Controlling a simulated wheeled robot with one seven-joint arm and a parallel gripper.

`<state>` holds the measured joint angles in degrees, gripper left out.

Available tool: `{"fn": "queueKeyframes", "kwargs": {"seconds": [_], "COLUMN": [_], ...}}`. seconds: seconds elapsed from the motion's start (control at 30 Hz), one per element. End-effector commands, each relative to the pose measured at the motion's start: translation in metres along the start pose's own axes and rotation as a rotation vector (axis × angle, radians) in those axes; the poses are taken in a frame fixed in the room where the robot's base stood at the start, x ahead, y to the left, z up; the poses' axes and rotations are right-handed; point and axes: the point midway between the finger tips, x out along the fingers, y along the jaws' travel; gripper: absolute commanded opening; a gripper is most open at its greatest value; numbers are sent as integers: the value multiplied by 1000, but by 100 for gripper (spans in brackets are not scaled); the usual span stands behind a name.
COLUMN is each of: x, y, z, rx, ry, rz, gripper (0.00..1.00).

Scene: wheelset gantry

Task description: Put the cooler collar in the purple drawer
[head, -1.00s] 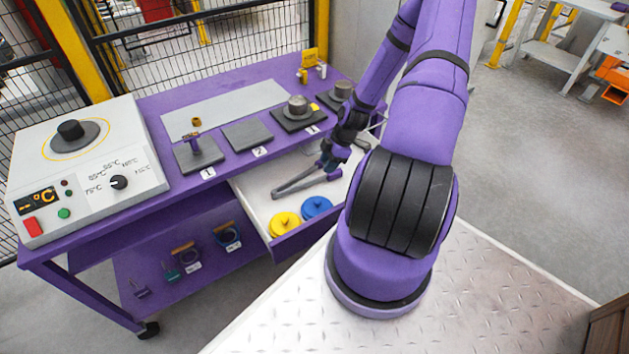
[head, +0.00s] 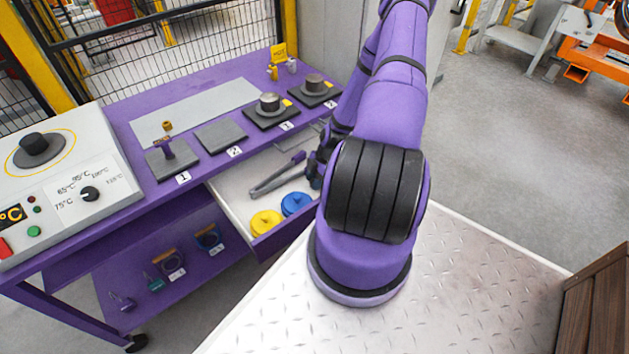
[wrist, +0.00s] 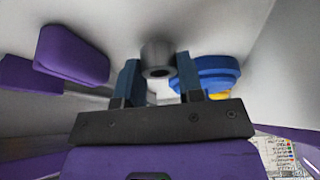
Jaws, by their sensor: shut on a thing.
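My gripper (wrist: 158,75) is shut on a small grey cylinder with a dark bore, which looks like a collar (wrist: 157,52), in the wrist view. In the head view my gripper (head: 314,172) is low at the right part of the open drawer (head: 238,212), and my arm hides the collar. The drawer has a purple front and a pale inside. It holds a blue disc (head: 297,204), a yellow disc (head: 266,223) and long grey tongs (head: 275,180) with purple grips. I cannot tell whether the collar touches the drawer floor.
Grey cylinders sit on two numbered pads, one nearer (head: 270,103) and one farther (head: 313,82). A purple post (head: 167,149) stands on pad 1, and pad 2 (head: 220,136) is bare. A heater box (head: 65,180) stands at left. The drawer walls are close around my gripper.

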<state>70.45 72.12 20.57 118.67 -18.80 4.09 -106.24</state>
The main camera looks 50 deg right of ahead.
Motion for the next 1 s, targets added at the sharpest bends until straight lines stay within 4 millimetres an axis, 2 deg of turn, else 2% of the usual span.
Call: {"fn": "queueKeyframes", "kwargs": {"seconds": [0.4,0.43,0.5,0.53,0.87,1.0], "x": [7,6,6,6,4,-11], "y": [0,0,0,0,0,1], "z": [2,2,2,2,1,2], "rx": [-1,-1,-1,-1,-2,-1], "ry": [0,0,-1,0,-1,-1], "rz": [0,1,1,1,1,4], "gripper": [11,39,55,60,60,60]}}
